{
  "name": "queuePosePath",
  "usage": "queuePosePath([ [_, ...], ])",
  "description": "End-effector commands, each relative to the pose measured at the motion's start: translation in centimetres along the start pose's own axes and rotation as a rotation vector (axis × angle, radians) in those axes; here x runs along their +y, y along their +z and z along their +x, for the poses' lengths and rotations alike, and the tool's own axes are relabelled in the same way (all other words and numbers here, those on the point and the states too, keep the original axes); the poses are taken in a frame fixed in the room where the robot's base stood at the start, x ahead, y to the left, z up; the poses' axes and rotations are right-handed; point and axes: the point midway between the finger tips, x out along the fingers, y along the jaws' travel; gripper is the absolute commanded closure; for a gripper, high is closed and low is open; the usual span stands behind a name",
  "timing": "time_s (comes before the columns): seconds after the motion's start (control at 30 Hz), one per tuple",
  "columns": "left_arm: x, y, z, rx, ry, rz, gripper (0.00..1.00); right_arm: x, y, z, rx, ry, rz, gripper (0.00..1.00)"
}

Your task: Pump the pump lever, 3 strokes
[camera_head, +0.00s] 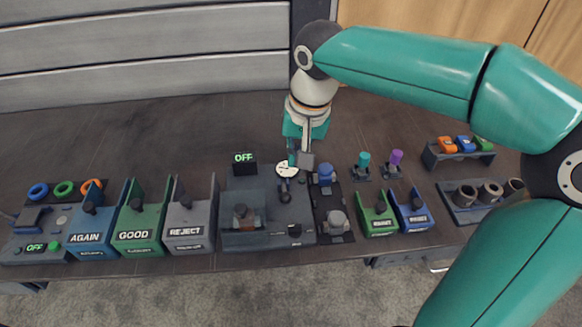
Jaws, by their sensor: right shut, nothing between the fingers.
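My right gripper (301,158) points down over the middle of the bench, its fingers shut and empty. Just below it are a round white dial (287,169) and a small dark upright part with a rounded end (285,191), on the grey station (267,236). This dark part may be the pump lever; I cannot tell for sure. The gripper partly covers this area, and whether it touches anything is unclear. My left gripper is not in view.
An "OFF" display (244,158) stands left of the gripper. A blue-capped fitting (326,174) and a grey one (338,221) stand close on the right. AGAIN (86,240), GOOD (135,237) and REJECT (186,232) bins line the left. The bench behind is clear.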

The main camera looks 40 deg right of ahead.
Motion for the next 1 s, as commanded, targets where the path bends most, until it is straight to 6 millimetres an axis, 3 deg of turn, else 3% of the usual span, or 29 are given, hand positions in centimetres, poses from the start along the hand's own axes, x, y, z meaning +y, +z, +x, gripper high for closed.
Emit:
queuePosePath([
  [0.2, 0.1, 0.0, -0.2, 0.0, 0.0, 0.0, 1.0, -0.1, 0.1, -2.0, 0.001, -0.001, -0.001, 1.0],
  [0.87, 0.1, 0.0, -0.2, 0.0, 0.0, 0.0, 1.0, -0.2, 0.1, -2.2, -0.001, 0.0, -0.003, 1.0],
  [1.0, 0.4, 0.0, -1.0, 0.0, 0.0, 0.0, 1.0, -0.3, 0.0, -3.0, 0.0, 0.0, -0.003, 1.0],
])
